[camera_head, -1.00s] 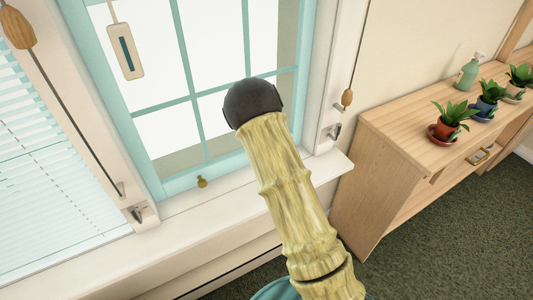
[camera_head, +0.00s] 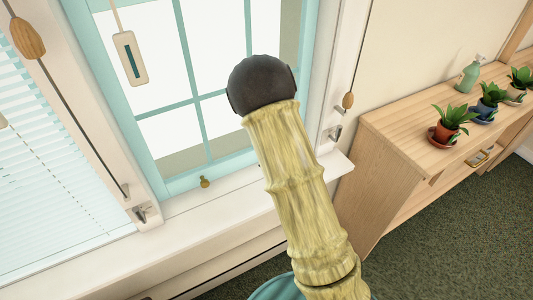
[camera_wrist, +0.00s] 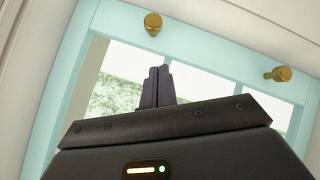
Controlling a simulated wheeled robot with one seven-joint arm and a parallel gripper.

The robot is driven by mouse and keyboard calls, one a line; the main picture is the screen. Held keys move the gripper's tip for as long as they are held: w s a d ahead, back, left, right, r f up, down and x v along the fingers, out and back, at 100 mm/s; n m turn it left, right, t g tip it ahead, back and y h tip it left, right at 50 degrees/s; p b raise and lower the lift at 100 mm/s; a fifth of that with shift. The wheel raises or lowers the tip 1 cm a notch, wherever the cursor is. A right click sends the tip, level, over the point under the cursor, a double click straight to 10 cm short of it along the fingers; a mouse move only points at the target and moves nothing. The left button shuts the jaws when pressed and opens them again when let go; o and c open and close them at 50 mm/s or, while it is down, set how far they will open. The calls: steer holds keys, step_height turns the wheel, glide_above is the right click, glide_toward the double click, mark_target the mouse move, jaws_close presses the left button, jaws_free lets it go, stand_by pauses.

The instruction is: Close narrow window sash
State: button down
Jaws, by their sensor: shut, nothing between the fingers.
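My arm covers the sash's lower right part, and my gripper is hidden in this view. In the wrist view, my gripper (camera_wrist: 158,74) has its dark fingers together and empty. Contact with the sash cannot be told.
A white sill (camera_head: 210,217) runs below the window. Blinds (camera_head: 50,180) cover the window at left. Cord pulls hang at left (camera_head: 27,38) and right (camera_head: 348,100). A wooden cabinet (camera_head: 400,128) with potted plants (camera_head: 448,128) and a green bottle (camera_head: 469,77) stands at right.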

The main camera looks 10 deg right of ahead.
steer(key=v, duration=0.5)
steer(key=shift+a+r, duration=0.1)
steer(key=shift+a, duration=0.15)
steer(key=shift+d, duration=0.1)
steer(key=s+d+r+m+g+h, duration=0.1)
steer(key=s+r+m+g, duration=0.3)
steer(key=s, duration=0.6)
steer(key=s+r+m+g, duration=0.3)
steer(key=s+m+g, duration=0.15)
steer(key=s, duration=0.55)
step_height(320, 180, up, 16)
steer(key=p, duration=1.5)
steer(key=shift+s+f+t, duration=0.2)
steer(key=shift+t, duration=0.15)
